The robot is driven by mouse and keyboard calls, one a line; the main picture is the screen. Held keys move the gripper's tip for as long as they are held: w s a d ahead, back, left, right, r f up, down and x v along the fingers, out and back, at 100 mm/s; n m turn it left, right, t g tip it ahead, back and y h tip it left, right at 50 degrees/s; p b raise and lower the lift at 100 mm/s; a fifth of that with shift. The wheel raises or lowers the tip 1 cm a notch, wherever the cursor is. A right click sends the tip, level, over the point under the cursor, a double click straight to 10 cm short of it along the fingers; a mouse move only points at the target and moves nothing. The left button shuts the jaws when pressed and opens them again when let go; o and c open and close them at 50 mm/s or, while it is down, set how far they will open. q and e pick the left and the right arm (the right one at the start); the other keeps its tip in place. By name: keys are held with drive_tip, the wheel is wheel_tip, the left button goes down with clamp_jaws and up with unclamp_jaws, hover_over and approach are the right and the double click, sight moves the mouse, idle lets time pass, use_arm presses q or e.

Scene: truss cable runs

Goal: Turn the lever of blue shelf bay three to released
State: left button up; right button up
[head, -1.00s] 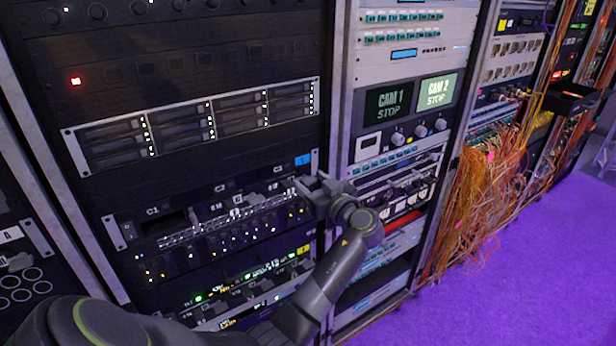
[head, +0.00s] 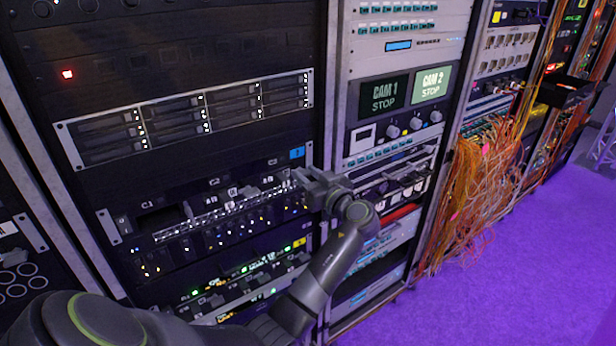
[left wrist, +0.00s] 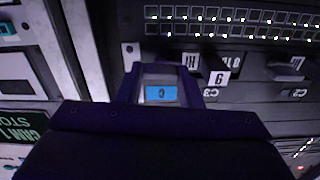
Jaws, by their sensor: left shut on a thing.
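The blue shelf is the dark panel with a blue tag (head: 297,153) at its upper right, in the middle of the left rack. Its bay labels and small levers run along its top, above a row of lit slots. My left gripper (head: 304,178) is at the right end of this shelf, just below the tag, shut on the bay three lever, which its fingers mostly hide. The lever's angle cannot be told. In the left wrist view the blue tag (left wrist: 162,93) shows between the fingers, beside an upside-down C3 label (left wrist: 210,93). My right gripper is not in view.
Another lever (left wrist: 285,70) stands near the C2 label. A drive unit (head: 185,120) is above the shelf, and a green-lit shelf (head: 250,268) is below. A metal rack post (head: 333,90) is close to the right. Orange cables (head: 480,200) hang farther right over purple floor.

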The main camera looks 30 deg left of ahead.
use_arm(q)
drive_tip(key=shift+m+b, duration=0.3)
drive_tip(key=shift+m, duration=1.8)
drive_tip(key=m, duration=0.4)
drive_tip(key=shift+w+r+m+p, duration=0.1)
drive_tip(key=shift+m+p, duration=0.2)
drive_tip(key=m+p, duration=0.1)
drive_tip(key=m, duration=0.2)
drive_tip(key=shift+m, duration=0.3)
drive_tip(key=m+p, duration=0.2)
drive_tip(key=m, duration=0.2)
drive_tip(key=shift+m+p, duration=0.3)
drive_tip(key=shift+w+f, duration=0.1)
drive_tip(key=shift+f, duration=0.1)
drive_tip(key=o, duration=1)
drive_tip(key=shift+f, duration=0.1)
